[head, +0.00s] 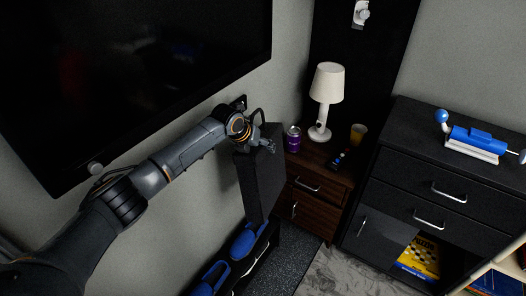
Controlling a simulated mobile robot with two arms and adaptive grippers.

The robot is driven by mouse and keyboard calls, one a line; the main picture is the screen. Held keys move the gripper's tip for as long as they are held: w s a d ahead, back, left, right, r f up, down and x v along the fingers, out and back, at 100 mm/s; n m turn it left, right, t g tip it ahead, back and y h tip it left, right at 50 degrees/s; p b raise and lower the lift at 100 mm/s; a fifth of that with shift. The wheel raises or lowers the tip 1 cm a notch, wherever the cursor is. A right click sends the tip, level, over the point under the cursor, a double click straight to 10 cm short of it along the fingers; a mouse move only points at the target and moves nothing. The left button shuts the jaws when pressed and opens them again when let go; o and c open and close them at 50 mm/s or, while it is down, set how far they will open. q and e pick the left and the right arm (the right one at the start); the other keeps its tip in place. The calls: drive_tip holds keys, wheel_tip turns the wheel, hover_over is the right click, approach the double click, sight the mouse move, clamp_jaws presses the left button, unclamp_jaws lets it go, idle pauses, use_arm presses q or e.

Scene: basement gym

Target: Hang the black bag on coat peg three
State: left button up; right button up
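The black bag (259,182) is a dark, boxy shape below my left gripper, beside the wall under the television's right end. A thin dark loop, which looks like its handle, rises at its top near my wrist. My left gripper (270,146) is at the bag's top edge; its fingers are small and dark against the bag, so I cannot tell whether they grip it. A dark peg or hook (241,102) shows on the wall just behind my wrist. Other pegs and any numbering are not visible. My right gripper is not in view.
A large television (150,70) hangs on the wall above my arm. Blue shoes (243,243) sit on a low rack below the bag.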

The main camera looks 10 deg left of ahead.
use_arm(q)
drive_tip(key=shift+w+a+f+b, duration=0.1)
drive_tip(key=shift+w+a+b, duration=0.25)
drive_tip(key=shift+a, duration=0.3)
drive_tip(key=shift+w+a+f+b, duration=0.1)
drive_tip(key=shift+a+b, duration=0.35)
drive_tip(key=shift+a, duration=0.15)
drive_tip(key=shift+w+a+b, duration=0.25)
drive_tip(key=shift+a+b, duration=0.15)
drive_tip(key=shift+a, duration=0.25)
drive_tip(key=shift+w+a+f+b, duration=0.25)
drive_tip(key=shift+a+f+b, duration=0.45)
drive_tip(key=shift+f+b, duration=0.35)
drive_tip(key=shift+r, duration=0.1)
